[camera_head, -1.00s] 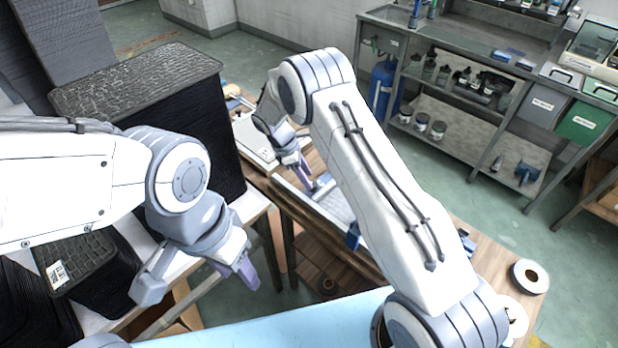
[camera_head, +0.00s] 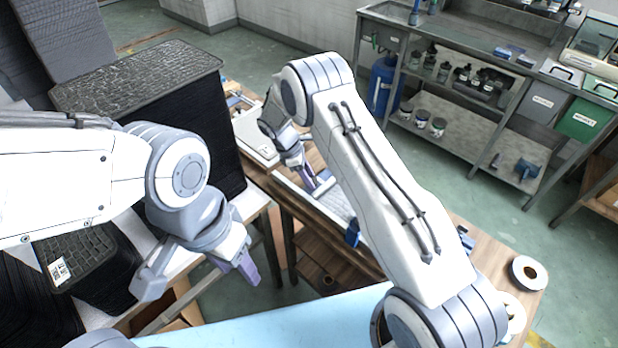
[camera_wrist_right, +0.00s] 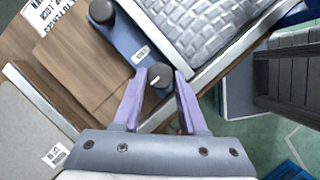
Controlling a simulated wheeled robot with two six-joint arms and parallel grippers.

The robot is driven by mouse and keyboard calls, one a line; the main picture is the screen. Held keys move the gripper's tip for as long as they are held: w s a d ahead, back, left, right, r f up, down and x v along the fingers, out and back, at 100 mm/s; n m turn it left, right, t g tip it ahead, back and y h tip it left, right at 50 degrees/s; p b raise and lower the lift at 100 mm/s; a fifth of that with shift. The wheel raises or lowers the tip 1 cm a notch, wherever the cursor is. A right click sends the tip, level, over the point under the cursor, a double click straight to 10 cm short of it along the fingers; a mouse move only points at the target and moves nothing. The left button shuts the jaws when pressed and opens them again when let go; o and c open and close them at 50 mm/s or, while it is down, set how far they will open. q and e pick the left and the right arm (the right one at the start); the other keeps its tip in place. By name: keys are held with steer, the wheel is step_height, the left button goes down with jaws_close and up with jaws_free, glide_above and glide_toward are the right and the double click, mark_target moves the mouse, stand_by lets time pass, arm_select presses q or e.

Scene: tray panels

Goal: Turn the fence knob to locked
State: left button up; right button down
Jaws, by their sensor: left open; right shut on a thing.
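In the right wrist view a dark round knob (camera_wrist_right: 160,77) with a white pointer mark sits on the end of a blue fence bar (camera_wrist_right: 128,40). My right gripper (camera_wrist_right: 160,80) is shut on this knob, one purple finger on each side. The pointer mark tilts toward the upper right; I cannot read a locked or unlocked marking. In the head view my right gripper (camera_head: 313,182) is down at the workbench, where the knob is too small to make out. My left gripper (camera_head: 198,278) is open and empty over the near left.
A second dark knob (camera_wrist_right: 101,11) stands on the same bar. A grey textured panel (camera_wrist_right: 205,30) lies in a tray beside it. Stacked black panels (camera_head: 150,80) stand left of my right gripper. A tape roll (camera_head: 529,273) lies on the bench at right.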

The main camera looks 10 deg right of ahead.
steer(key=m+g+b, duration=0.1)
steer(key=m+b, duration=0.1)
steer(key=m, duration=0.1)
steer(key=shift+w+f+y, duration=0.15)
steer(key=shift+y, duration=0.15)
steer(key=m+b, duration=0.1)
steer(key=m, duration=0.1)
steer(key=m+g+y+b, duration=0.1)
steer(key=m, duration=0.2)
steer(key=shift+w+d+g, duration=0.15)
steer(key=shift+d+g, duration=0.05)
steer(key=shift+g, duration=0.1)
steer(key=m+y+b, duration=0.1)
steer(key=m, duration=0.2)
steer(key=shift+d+m+g, duration=0.15)
steer(key=shift+m+g, duration=0.15)
steer(key=shift+d+r+m+y, duration=0.15)
steer(key=shift+m+y, duration=0.85)
steer(key=shift+m, duration=1.2)
steer(key=c, duration=0.7)
jaws_free()
steer(key=shift+c, duration=0.2)
